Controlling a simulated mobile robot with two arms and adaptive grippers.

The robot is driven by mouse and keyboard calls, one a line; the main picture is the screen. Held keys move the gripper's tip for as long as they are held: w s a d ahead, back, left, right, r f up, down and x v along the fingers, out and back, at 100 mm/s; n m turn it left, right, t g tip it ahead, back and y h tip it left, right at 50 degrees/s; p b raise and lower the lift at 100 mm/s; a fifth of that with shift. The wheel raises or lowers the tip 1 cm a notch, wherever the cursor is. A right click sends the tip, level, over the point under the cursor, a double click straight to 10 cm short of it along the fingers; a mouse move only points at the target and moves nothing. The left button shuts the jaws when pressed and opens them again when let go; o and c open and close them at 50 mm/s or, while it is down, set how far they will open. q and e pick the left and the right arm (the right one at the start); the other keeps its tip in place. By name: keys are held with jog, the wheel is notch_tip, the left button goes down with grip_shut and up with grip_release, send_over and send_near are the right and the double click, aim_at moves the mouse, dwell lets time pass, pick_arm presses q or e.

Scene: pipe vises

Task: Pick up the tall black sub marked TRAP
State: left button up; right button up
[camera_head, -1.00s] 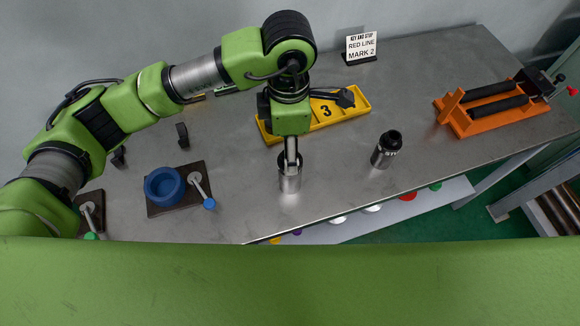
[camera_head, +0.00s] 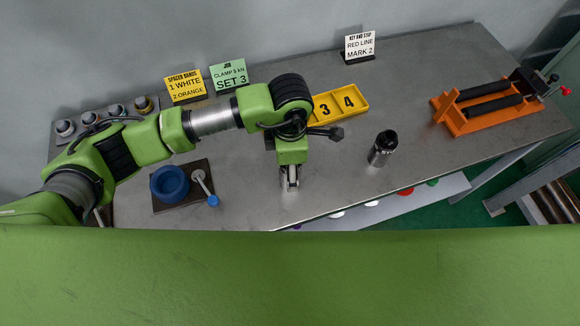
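My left gripper (camera_head: 290,180) points down at a short silver cylinder (camera_head: 290,189) standing near the bench's front edge. The gripper covers most of the cylinder, and I cannot tell whether its fingers are closed on it. The gripper is clearly apart from the dark sub. My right gripper is not in view.
An orange roller stand (camera_head: 487,106) is on the right. A yellow numbered tray (camera_head: 350,99) lies behind my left arm. A blue ring (camera_head: 169,183) sits on a dark plate at left. Sign cards (camera_head: 360,45) stand at the back. Bare bench surrounds the dark sub.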

pick_arm(q)
jog(key=c, duration=1.4)
jog(key=shift+w+r, duration=0.1)
jog(key=shift+c, duration=0.2)
